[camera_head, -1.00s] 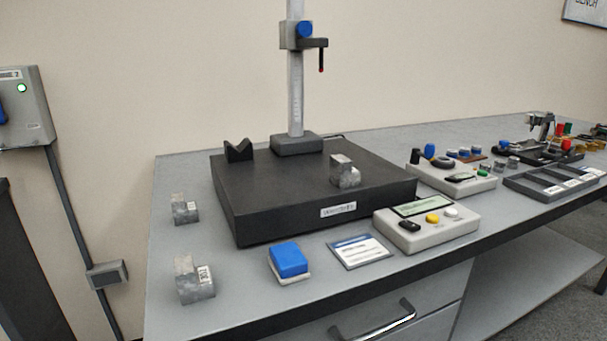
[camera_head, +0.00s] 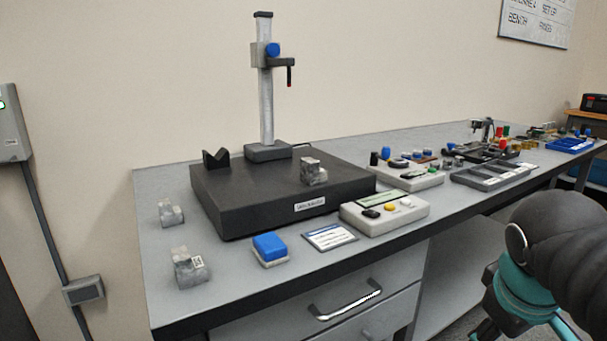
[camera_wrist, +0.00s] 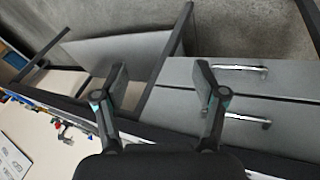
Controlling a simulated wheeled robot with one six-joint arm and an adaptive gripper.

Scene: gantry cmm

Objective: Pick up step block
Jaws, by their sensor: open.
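Grey metal step blocks show in the head view. One step block (camera_head: 313,171) sits on the dark granite plate (camera_head: 240,204). Another step block (camera_head: 171,213) lies on the bench at the left, behind a third one (camera_head: 189,268) near the front left edge. I cannot tell which of them is meant. My gripper (camera_wrist: 166,82) is open and empty in the wrist view, away from the blocks, with drawer fronts and floor beyond it. My arm shows at the lower right of the head view, and the fingers are not clear there.
A height gauge stand (camera_head: 266,95) and a black V-block (camera_head: 215,158) stand on the plate. In front lie a blue-topped block (camera_head: 269,247), a card (camera_head: 329,237) and a button box (camera_head: 385,212). Drawer handles (camera_head: 345,301) stick out below the bench.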

